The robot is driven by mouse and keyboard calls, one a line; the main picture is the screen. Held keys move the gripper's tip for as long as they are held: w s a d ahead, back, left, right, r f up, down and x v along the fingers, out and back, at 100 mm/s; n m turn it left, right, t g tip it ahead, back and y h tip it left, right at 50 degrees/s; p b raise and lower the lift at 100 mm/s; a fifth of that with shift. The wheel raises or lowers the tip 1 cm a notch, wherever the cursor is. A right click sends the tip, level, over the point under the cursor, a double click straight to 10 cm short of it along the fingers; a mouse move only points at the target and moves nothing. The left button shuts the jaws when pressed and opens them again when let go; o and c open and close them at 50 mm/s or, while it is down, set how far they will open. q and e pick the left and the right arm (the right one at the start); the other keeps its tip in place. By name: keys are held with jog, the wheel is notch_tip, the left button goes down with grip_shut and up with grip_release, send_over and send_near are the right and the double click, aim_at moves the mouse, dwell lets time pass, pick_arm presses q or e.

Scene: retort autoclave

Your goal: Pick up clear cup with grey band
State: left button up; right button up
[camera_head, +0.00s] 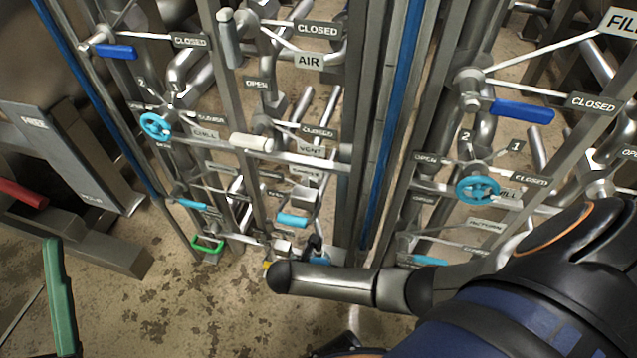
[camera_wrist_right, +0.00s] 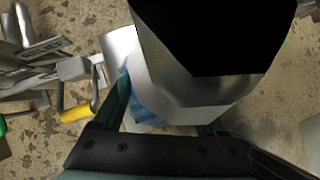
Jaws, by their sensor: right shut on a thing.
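My right gripper shows in the wrist view (camera_wrist_right: 160,118), its two dark fingers shut on a bluish, partly see-through thing (camera_wrist_right: 143,108). Much of that thing is hidden by a large black and silver-grey shape, so I cannot tell for sure that it is the clear cup with grey band. In the head view a small blue patch (camera_head: 320,257) shows beside a dark part, just above my silver arm link. My right arm hides most of the gripper there. No other clear cup stands out. My left gripper is not in view.
Pipe racks with a cyan valve wheel (camera_head: 478,189), another cyan wheel (camera_head: 155,125) and blue levers (camera_head: 522,110) stand close around my right arm. A green handle (camera_head: 207,246) and a yellow handle (camera_wrist_right: 75,113) are low nearby. Stained floor (camera_head: 180,310) is open at the lower left.

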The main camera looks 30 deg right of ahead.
jog(key=c, duration=0.4)
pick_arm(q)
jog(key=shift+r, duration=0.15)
pick_arm(e)
jog(key=shift+r, duration=0.15)
